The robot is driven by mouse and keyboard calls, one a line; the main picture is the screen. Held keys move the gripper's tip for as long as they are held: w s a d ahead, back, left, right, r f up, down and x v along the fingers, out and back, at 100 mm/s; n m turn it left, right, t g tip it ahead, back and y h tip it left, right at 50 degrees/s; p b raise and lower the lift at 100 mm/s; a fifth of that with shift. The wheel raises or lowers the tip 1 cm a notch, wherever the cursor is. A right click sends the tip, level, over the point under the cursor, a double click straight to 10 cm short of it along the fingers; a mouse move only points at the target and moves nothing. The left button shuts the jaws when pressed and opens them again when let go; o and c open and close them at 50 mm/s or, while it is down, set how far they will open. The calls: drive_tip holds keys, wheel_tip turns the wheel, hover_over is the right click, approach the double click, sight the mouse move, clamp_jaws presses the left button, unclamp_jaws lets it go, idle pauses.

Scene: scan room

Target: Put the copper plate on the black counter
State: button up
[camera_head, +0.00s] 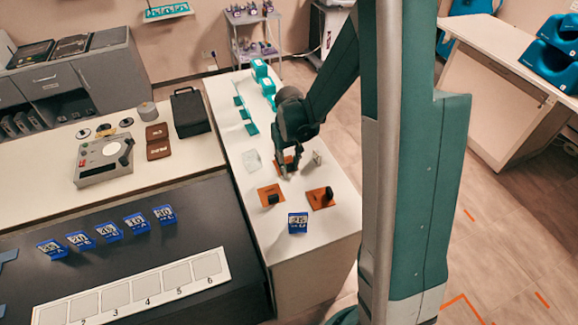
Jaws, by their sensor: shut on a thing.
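My gripper (287,171) reaches down over the white counter and is shut on a copper plate (280,161), partly hidden by the fingers. I cannot tell whether this plate touches the surface. Two more copper-orange plates lie nearer on the white counter, one at left (264,190) and one at right (314,192), each with a black piece on it. The black counter (190,235) is at the lower left. A white strip with numbered squares (137,291) lies on it, and several blue number cards (109,231) stand behind the strip.
The white counter (253,225) also holds a blue card (298,223), a pale clear square (252,160), a small upright piece (317,157) and several teal items (262,80). A grey device (104,161) and black case (189,111) stand on the left counter.

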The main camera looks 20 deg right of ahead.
drive_tip(key=shift+f, duration=0.15)
drive_tip(key=o, duration=0.9)
drive_tip(key=shift+r+p, duration=0.3)
drive_tip(key=shift+r, duration=5.9)
